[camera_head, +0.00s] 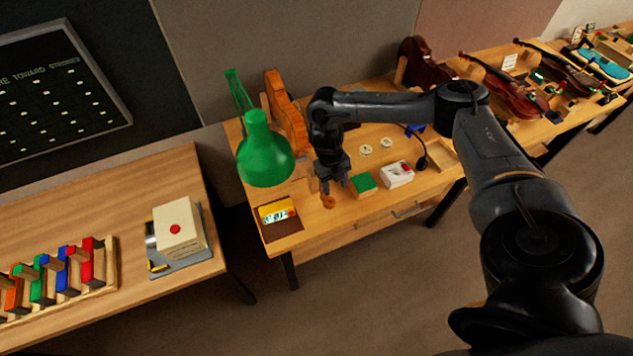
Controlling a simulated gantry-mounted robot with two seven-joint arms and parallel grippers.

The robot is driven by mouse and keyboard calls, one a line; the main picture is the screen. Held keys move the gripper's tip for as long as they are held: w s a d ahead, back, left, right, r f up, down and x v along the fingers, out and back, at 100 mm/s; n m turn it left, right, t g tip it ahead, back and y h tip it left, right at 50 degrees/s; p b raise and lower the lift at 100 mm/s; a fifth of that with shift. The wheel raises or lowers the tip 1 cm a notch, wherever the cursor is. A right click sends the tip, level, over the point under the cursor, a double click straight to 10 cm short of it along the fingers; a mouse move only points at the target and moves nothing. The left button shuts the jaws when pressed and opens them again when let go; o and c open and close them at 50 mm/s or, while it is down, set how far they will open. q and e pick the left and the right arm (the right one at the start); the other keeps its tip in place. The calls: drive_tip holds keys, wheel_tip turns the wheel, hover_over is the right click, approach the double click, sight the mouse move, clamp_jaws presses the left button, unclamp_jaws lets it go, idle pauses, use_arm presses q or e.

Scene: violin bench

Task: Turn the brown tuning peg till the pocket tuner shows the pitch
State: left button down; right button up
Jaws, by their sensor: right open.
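The pocket tuner (268,210) appears to be the yellow device with a pale display, lying on a dark brown mat (284,229) at the bench's front left corner. Its reading is too small to make out. My right gripper (335,186) points down over the bench, open. A small orange-brown piece (327,202) shows just below its fingertips; it may be the brown tuning peg or the part that holds it. I cannot tell whether the fingers touch it. My left gripper is not in view.
A green lamp (265,155) stands left of my right arm, before an orange-brown violin body (285,112). A green box (363,184) and a white box (397,174) sit right of the gripper. Violins (505,86) lie on the bench farther right. A separate table (100,205) stands left.

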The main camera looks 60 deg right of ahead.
drive_tip(key=w+d+r, duration=0.1)
drive_tip(key=w+d+r+t+b, duration=0.1)
drive_tip(key=w+r, duration=0.1)
drive_tip(key=w+d+r+t, duration=0.1)
drive_tip(key=w+r, duration=0.1)
drive_tip(key=shift+w+r+m, duration=0.2)
drive_tip(key=shift+w+m, duration=0.05)
drive_tip(key=shift+m, duration=0.05)
wheel_tip(320, 180, down, 10)
drive_tip(key=b, duration=0.5)
drive_tip(key=shift+a+r+b, duration=0.1)
drive_tip(key=shift+r+b, duration=0.05)
drive_tip(key=shift+b, duration=0.2)
